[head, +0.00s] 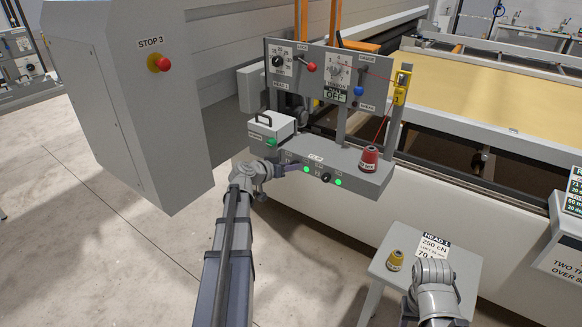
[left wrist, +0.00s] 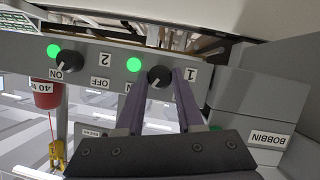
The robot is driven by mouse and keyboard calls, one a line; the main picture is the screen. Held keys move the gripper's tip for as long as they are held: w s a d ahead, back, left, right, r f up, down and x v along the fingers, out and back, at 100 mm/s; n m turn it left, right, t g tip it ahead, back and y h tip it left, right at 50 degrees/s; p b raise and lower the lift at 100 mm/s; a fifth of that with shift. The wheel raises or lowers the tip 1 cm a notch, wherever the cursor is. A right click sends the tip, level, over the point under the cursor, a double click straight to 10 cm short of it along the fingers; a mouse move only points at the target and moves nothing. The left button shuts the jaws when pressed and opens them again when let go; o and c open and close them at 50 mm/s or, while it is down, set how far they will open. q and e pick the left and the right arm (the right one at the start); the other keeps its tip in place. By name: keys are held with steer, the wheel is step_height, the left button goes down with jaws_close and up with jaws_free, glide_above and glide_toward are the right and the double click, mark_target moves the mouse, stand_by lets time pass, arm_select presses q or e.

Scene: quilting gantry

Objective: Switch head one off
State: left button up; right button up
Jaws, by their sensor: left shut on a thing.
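A grey switch panel (head: 366,180) runs along the front of the machine, with two black rotary knobs and two lit green lamps. The head one knob (left wrist: 160,76), beside the label 1, sits between the purple fingers of my left gripper (left wrist: 162,90), which is shut on it. In the head view my left gripper (head: 292,168) hides that knob. The green lamp for head one (head: 306,169) is lit. The head two knob (head: 326,177) is free, its mark toward ON in the left wrist view, with its green lamp (head: 338,182) lit.
A red thread cone (head: 369,160) stands at the panel's right end, a white bobbin box (head: 272,126) at its left. A STOP 3 button (head: 164,64) is on the cabinet. A small table (head: 462,262) holds a yellow spool (head: 396,259) beside my right arm.

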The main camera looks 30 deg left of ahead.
arm_select(q)
jaws_close()
steer(key=shift+n, duration=0.3)
steer(key=shift+a+f+n+t+h+b, duration=0.2)
steer(key=shift+n+t+h+b, duration=0.2)
steer(key=shift+n+h+b, duration=1.15)
steer(key=shift+a+f+n+t+h+b, duration=0.15)
steer(key=shift+n+t+h+b, duration=0.5)
steer(key=shift+n+b, duration=1.5)
steer(key=shift+d+n+p, duration=0.1)
steer(key=shift+n+p, duration=0.25)
steer(key=shift+n, duration=0.15)
